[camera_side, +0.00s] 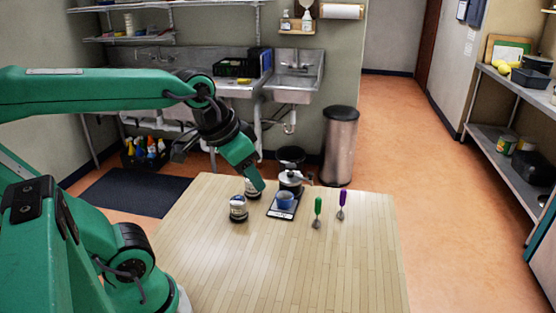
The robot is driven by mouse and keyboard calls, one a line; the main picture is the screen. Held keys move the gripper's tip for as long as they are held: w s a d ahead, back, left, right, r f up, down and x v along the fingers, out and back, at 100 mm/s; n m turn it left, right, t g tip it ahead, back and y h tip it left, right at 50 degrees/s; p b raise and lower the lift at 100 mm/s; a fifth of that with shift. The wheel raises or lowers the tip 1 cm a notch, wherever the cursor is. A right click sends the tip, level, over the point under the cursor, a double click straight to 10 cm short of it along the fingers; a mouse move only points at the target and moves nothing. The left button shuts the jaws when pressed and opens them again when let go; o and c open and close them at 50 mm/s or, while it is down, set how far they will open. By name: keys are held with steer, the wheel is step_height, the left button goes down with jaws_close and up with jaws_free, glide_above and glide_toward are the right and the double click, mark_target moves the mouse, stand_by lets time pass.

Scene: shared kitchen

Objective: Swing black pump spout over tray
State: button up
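My gripper (257,183) reaches down over the back left of the wooden table (320,265). Its tip is at or just above a small dark-lidded jar (252,190), which it partly hides. I cannot tell whether they touch or whether the fingers are apart. A flat dark tray or scale (277,213) lies right of the gripper, with a blue cup (285,201) on it. I cannot clearly make out a black pump spout.
A silver pot with black parts (290,181) stands behind the cup. A second jar (238,209) stands front left of the tray. A green-handled tool (318,206) and a purple-handled tool (342,199) lie at right. The table's front is clear.

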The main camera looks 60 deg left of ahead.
steer(key=w+a+r+g, duration=0.1)
steer(key=w+a+r, duration=0.15)
steer(key=w, duration=0.55)
steer(key=g, duration=0.4)
glide_above(311, 173)
steer(key=shift+m, duration=0.4)
step_height(311, 173, down, 12)
steer(key=shift+a+f, duration=0.1)
steer(key=shift+f, duration=0.1)
steer(key=shift+f, duration=3.8)
steer(key=shift+c, duration=0.5)
